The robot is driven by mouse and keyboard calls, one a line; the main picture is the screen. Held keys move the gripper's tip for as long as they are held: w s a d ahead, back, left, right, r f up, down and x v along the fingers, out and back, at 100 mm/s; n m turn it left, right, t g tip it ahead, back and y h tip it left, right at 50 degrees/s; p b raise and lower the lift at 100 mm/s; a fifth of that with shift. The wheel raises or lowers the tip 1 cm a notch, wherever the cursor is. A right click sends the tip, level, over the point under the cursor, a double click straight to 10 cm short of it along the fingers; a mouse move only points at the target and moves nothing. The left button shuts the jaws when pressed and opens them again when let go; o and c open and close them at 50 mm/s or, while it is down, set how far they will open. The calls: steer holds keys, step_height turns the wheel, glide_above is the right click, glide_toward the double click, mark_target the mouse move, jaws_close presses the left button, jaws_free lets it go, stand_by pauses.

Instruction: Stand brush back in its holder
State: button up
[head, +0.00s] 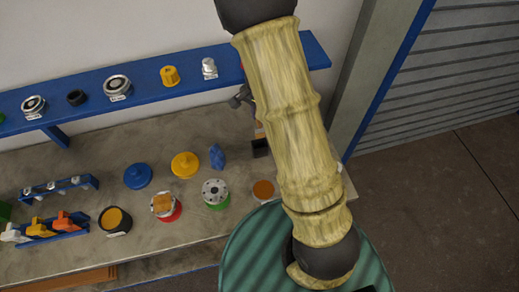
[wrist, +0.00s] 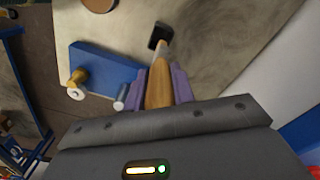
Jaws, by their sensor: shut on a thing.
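My gripper (wrist: 158,90) has purple fingers closed on the wooden handle of the brush (wrist: 160,75). My arm hides most of the gripper there.
The worktop (head: 120,180) carries a blue flanged piece (head: 138,175), a yellow one (head: 185,164), a blue lump (head: 217,156) and several round vessels. A blue shelf (head: 130,85) with fittings runs along the wall. A blue board (wrist: 105,72) is close to the gripper's left.

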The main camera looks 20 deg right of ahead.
mark_target(259, 137)
steer(key=shift+f+p, duration=0.6)
steer(key=shift+f, duration=2.35)
steer(key=shift+f+p, duration=0.5)
steer(key=shift+f, duration=1.6)
steer(key=shift+f, duration=0.1)
steer(key=o, duration=1)
